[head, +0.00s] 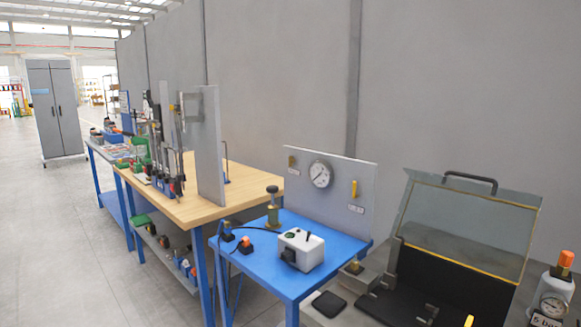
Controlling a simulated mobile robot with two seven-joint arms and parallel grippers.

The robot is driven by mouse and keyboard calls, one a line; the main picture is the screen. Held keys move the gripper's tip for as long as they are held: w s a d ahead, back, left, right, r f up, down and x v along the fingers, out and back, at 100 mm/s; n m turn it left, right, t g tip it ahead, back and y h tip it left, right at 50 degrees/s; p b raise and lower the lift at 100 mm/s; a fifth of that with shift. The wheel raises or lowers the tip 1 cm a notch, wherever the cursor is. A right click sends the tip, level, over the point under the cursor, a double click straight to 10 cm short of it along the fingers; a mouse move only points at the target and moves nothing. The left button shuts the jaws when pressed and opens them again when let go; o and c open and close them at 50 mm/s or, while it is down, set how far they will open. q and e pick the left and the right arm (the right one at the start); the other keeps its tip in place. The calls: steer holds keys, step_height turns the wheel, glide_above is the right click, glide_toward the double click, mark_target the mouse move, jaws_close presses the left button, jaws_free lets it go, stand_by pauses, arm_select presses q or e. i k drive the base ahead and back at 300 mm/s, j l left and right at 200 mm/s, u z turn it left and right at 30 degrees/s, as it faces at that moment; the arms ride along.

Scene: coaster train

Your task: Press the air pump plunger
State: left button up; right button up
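A small brass-coloured upright pump (273,215) with a dark round plunger knob (272,189) on top stands near the back left of the blue table (322,283) in the head view. The knob sits above the pump body with a short gap. A dark hose or cable runs on the table beside its base. Neither of my grippers shows in this view.
A white box (301,250) with a green button stands on the blue table. Behind it, a grey panel (335,169) carries a gauge (320,174) and a yellow lever (354,188). A wooden bench (232,201) stands left, an open-lidded black case (450,285) right.

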mark_target(272, 190)
steer(key=i+j+z, duration=0.1)
steer(key=z, duration=0.35)
steer(key=i+j+z, duration=0.1)
steer(key=z, duration=0.3)
steer(key=j+z, duration=0.25)
steer(key=z, duration=0.2)
steer(key=i+j+z, duration=0.1)
steer(key=j+z, duration=0.15)
steer(key=j, duration=0.2)
steer(key=j+z, duration=0.2)
steer(key=j, duration=0.2)
steer(key=j+z, duration=0.2)
steer(key=j, duration=1.75)
steer(key=k, duration=0.05)
